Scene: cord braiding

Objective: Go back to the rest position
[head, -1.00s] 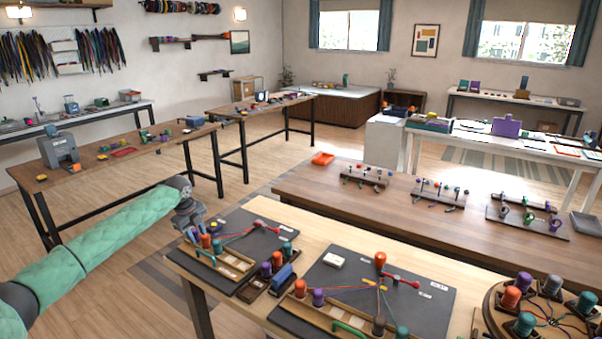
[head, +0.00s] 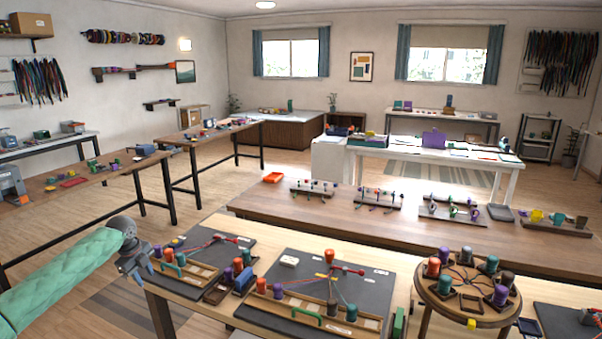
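My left arm, in a green padded sleeve, comes in from the left in the head view. Its gripper (head: 136,264) hangs at the left edge of the front wooden table, beside the left dark braiding board (head: 213,243). The fingers are small and partly turned away, so I cannot tell whether they are open or shut. I see no cord running to this gripper. A second dark board (head: 368,283) with colored cords and bobbins lies in the middle of the table. My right gripper is out of view.
A round wooden braiding stand (head: 427,294) with several bobbins stands right of the boards. A long brown table (head: 250,204) with small racks lies behind. Open floor lies left of the front table.

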